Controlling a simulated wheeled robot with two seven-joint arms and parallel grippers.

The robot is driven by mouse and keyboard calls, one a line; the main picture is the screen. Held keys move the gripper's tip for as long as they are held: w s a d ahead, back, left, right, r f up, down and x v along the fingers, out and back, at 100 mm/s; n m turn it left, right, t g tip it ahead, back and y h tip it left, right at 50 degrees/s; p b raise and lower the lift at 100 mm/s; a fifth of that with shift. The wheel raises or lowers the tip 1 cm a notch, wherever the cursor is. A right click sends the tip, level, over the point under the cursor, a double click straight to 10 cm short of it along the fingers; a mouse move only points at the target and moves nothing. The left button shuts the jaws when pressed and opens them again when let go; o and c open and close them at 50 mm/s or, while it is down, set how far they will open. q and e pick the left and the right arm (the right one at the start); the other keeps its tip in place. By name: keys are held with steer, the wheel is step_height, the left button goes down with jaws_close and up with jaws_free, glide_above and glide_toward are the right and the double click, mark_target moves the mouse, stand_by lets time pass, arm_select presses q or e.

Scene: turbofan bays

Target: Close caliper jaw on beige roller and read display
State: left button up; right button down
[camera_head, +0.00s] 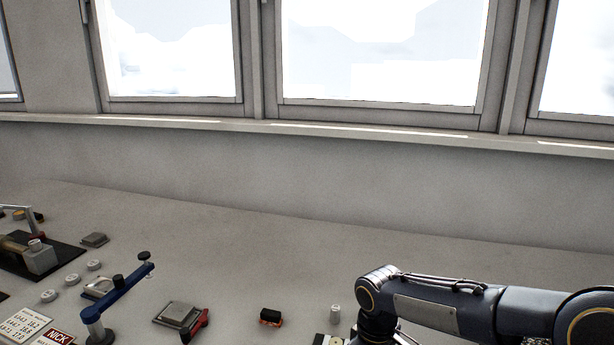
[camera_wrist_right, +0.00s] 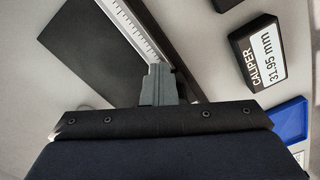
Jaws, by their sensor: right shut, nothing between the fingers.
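In the right wrist view my right gripper (camera_wrist_right: 158,82) is shut, its grey fingers together with nothing between them. The fingertips are at a dark bar with a white graduated scale (camera_wrist_right: 136,28), which looks like the caliper's beam; whether they touch it I cannot tell. A black display block (camera_wrist_right: 258,54) to the right reads "CALIPER 31.95 mm". I cannot make out a beige roller or the jaw faces in the wrist view. My left gripper is not in view.
A dark flat plate (camera_wrist_right: 95,50) lies left of the scale, and a blue tray (camera_wrist_right: 290,122) at right. In the head view a blue-armed stand (camera_head: 120,292), a grey block with red part (camera_head: 178,314) and a small orange-black block (camera_head: 270,317) stand on the bench. The bench behind is clear.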

steer(key=shift+d, duration=0.15)
steer(key=shift+s+d, duration=0.1)
steer(key=shift+d, duration=0.25)
step_height(320, 180, up, 7)
steer(key=p, duration=0.6)
stand_by(0.3)
steer(key=s+d+r+m+t+y, duration=0.2)
steer(key=s+d+r+m, duration=0.3)
steer(key=s, duration=0.4)
steer(key=s+d+m+t+y, duration=0.1)
steer(key=s+m, duration=0.4)
steer(key=s, duration=0.8)
steer(key=d+t, duration=0.1)
steer(key=t, duration=0.1)
steer(key=shift+m+t+y, duration=0.3)
steer(key=shift+y, duration=0.1)
